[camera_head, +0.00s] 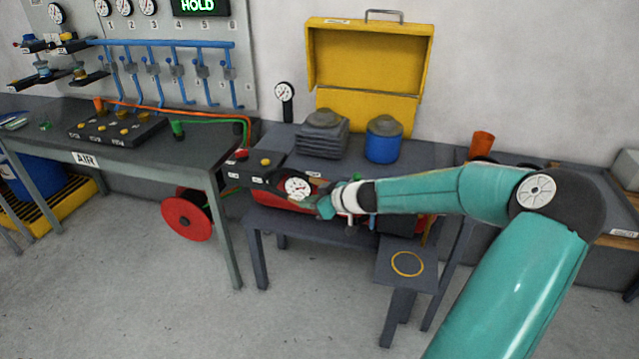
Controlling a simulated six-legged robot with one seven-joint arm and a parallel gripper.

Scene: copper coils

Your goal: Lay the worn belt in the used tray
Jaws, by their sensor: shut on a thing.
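My gripper (318,204) is at the red machine (425,222) on the middle dark bench, just right of a round white gauge (298,188). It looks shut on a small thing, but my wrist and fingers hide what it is. I cannot make out the worn belt. A dark tray-like surface with a white label (622,233) lies at the far right edge. The label is too small to read, so I cannot tell if it is the used tray.
An open yellow case (366,107), a dark ribbed block (322,135) and a blue canister (383,145) stand behind the machine. An orange cup (481,146) is further right. A low stand with a yellow ring (407,263) is in front. The left bench carries the AIR label (86,159).

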